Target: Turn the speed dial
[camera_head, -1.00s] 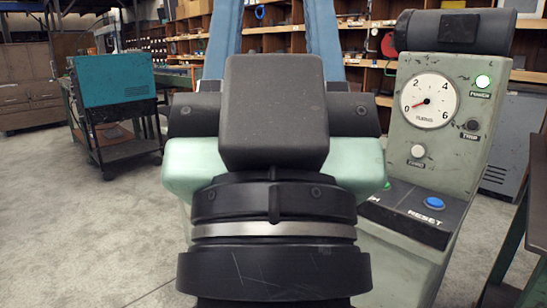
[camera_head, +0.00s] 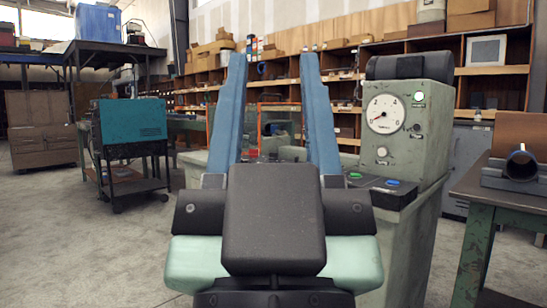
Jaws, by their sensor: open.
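The grey-green machine with its control panel (camera_head: 396,120) stands right of my gripper.
A ledge below the panel has a blue button (camera_head: 393,182) and a green button (camera_head: 355,175). A green workbench (camera_head: 478,190) with a dark pipe (camera_head: 521,164) stands at right. A teal box (camera_head: 130,120) on a cart is at left. The floor at left is clear.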

